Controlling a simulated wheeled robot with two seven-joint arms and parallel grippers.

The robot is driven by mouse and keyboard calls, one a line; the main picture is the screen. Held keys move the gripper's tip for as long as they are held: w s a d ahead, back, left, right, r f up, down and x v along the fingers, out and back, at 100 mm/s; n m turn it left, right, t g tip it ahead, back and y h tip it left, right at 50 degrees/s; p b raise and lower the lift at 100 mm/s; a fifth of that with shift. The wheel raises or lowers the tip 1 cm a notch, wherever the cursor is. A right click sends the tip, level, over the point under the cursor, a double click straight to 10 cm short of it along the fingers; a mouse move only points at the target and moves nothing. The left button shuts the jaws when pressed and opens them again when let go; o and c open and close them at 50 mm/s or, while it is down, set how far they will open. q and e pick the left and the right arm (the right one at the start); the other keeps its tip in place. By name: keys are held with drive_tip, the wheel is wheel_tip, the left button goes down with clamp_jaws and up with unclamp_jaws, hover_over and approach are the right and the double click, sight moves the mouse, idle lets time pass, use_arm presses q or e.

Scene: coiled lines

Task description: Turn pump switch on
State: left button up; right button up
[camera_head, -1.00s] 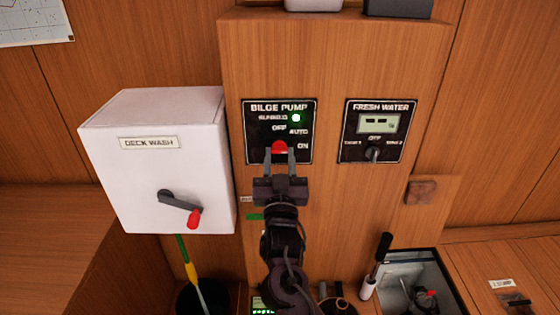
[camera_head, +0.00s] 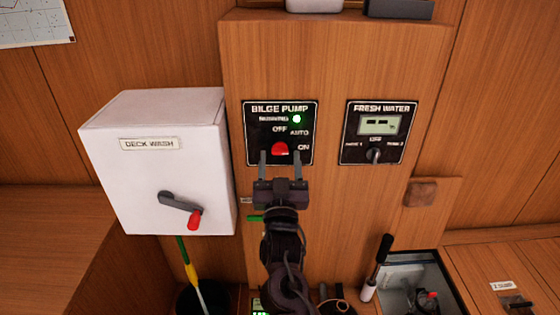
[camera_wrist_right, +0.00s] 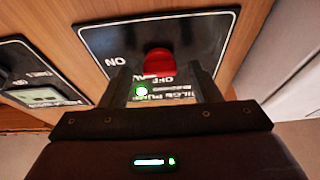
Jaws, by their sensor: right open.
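The bilge pump panel (camera_head: 258,140) is a black plate on the wooden wall, labelled OFF, AUTO and ON. Its red switch knob (camera_head: 280,149) sits near the lower middle, and a green lamp (camera_head: 297,119) glows beside the RUNNING label. My right gripper (camera_head: 280,157) is open just below the knob, its two fingers apart and pointing up at the panel. In the right wrist view the red knob (camera_wrist_right: 159,62) shows just beyond and between the open fingers, with nothing held. The exact angle of the knob is hard to tell. My left gripper is out of view.
A white deck wash box (camera_head: 160,185) with a red-tipped lever stands out at the left. The fresh water panel (camera_head: 350,150) is to the right on the same wall. An open bin (camera_head: 437,272) and a black-handled tool (camera_head: 382,249) are at the lower right.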

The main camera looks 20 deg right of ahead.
drive_tip(key=b+v, duration=0.1)
drive_tip(key=v, duration=0.6)
drive_tip(key=shift+s+f, duration=0.1)
drive_tip(key=shift+f, duration=0.05)
